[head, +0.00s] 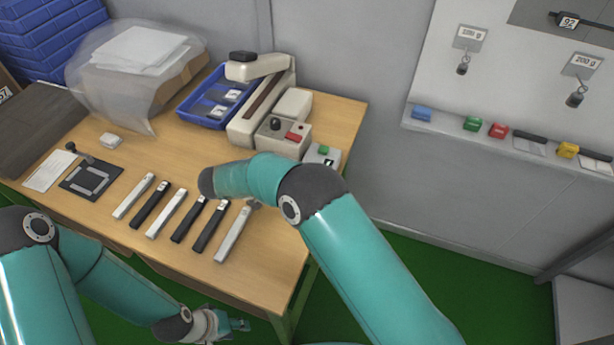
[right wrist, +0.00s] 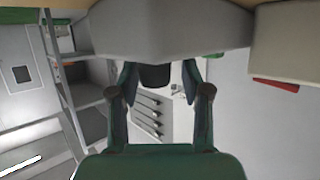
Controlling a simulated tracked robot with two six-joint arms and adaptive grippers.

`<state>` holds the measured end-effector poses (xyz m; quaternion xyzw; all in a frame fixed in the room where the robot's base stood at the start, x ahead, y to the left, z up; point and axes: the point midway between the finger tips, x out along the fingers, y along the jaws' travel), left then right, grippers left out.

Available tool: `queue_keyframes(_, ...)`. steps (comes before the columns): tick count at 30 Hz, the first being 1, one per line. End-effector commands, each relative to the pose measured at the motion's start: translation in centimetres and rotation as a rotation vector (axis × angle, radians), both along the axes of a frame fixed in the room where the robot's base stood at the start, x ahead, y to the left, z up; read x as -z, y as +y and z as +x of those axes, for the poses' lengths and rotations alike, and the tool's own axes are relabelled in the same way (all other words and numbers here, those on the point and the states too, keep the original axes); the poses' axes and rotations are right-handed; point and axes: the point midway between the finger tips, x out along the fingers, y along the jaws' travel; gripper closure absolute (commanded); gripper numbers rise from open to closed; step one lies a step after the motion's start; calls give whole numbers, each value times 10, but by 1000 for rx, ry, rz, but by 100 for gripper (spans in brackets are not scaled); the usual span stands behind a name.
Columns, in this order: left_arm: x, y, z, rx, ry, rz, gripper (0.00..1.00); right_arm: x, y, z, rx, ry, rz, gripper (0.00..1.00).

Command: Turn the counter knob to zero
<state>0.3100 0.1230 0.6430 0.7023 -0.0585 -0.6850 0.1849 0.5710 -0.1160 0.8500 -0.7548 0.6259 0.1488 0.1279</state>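The counter (head: 322,155) is a small pale box with a green button and a dark display near the table's right back edge. Its knob is not clear in the head view. In the right wrist view, a dark rounded part (right wrist: 155,77), seemingly the knob, sticks out from a pale body (right wrist: 170,30). My right gripper (right wrist: 160,88) has its fingers apart on either side of this part, with gaps visible. In the head view my right arm hides that gripper. My left gripper (head: 232,325) is low, in front of the table; its finger gap is too small to judge.
A pale box with a black knob and red button (head: 283,137) stands left of the counter, next to a press (head: 262,95). Several black and white bars (head: 187,215) lie along the table front. A blue tray (head: 190,113) sits behind.

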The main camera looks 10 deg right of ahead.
Motion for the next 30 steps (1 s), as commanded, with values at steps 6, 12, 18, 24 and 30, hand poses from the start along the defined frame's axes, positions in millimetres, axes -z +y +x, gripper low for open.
queue_keyframes(6, 0, 0, 0, 0, 0, 0, 60, 1, -1, -1, 4, 5, -3, 45)
queue_keyframes(12, -1, 0, 0, 0, 0, 0, 60, -5, -2, -1, 5, 5, -3, 45)
queue_keyframes(18, -1, 0, 0, 0, 0, 0, 60, -33, -2, 0, 6, 1, 0, 45)
queue_keyframes(24, 0, 0, 0, 0, 0, 0, 60, -70, -1, 1, 5, 1, 0, 45)
queue_keyframes(30, 0, 0, 0, 0, 0, 0, 60, -94, -2, 1, 4, 3, 0, 45)
